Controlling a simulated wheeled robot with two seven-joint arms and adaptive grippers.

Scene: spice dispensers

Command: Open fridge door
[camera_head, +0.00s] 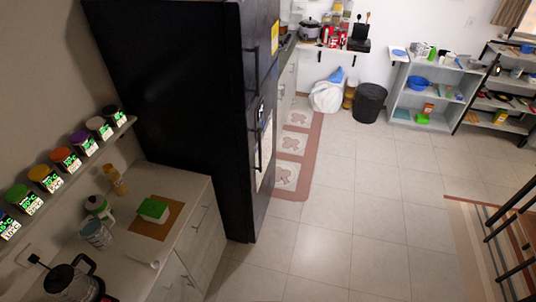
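The tall black fridge (165,85) stands left of the middle, behind the end of the counter. Its front faces right and shows at a steep angle. The upper door has a vertical bar handle (253,75) and a yellow sticker. The lower door has another vertical handle (259,142) and white papers (266,150) on it. Both doors look shut. Neither of my grippers is in view, and nothing touches the fridge.
A counter (128,255) with a green-and-white box (153,210), cups and a kettle (72,281) is at the lower left. Spice dispensers line a wall shelf. Tiled floor (350,200) is free right of the fridge. A dark railing (510,230) is at the right edge.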

